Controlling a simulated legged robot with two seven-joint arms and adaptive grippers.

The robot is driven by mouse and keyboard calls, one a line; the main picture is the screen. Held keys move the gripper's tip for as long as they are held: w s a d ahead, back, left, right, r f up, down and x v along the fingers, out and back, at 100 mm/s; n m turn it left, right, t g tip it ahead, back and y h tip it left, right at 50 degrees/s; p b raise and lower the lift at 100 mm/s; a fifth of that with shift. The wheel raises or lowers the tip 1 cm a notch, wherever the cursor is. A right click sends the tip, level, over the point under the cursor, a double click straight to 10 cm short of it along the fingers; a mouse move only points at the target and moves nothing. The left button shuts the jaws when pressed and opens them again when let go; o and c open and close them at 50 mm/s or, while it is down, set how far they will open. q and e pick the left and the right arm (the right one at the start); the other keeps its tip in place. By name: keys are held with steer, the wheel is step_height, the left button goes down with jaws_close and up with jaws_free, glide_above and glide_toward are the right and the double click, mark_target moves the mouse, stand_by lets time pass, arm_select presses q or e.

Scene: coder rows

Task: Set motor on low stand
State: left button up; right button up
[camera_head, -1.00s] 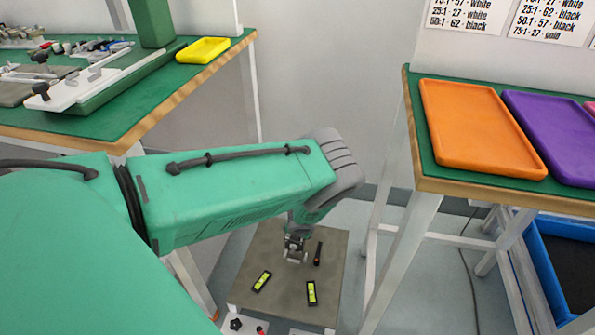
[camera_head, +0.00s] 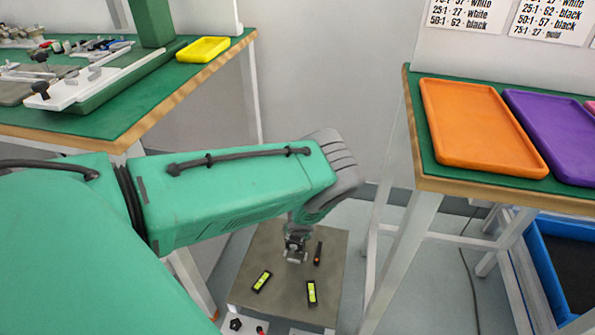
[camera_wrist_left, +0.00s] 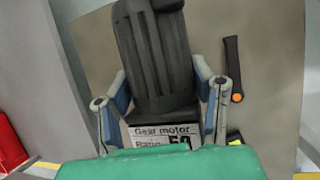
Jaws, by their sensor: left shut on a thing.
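My left gripper (camera_head: 296,252) reaches down over the low stand (camera_head: 285,287), a grey-brown square top close to the floor. In the left wrist view the gripper (camera_wrist_left: 162,105) is shut on the motor (camera_wrist_left: 155,60), a dark ribbed body with a white label reading "Gear motor" and "50". One finger is on each side of it. The stand top (camera_wrist_left: 275,60) shows behind the motor. In the head view the gripper and arm hide most of the motor. I cannot tell whether the motor touches the stand. The right gripper is not in view.
On the stand lie a black stick with an orange end (camera_head: 318,253) and two black pieces with yellow-green faces (camera_head: 262,281) (camera_head: 311,292). Green-topped tables stand left (camera_head: 120,105) and right (camera_head: 425,160). The right one holds an orange tray (camera_head: 480,125) and a purple tray (camera_head: 560,140).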

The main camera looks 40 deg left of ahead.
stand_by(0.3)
arm_select(q)
steer(key=shift+w+f, duration=0.1)
steer(key=shift+f, duration=0.85)
steer(key=shift+f, duration=0.1)
steer(key=shift+f, duration=1.25)
steer(key=shift+f, duration=0.35)
stand_by(0.5)
steer(key=o, duration=1.5)
steer(key=shift+c, duration=0.2)
steer(key=v, duration=1.2)
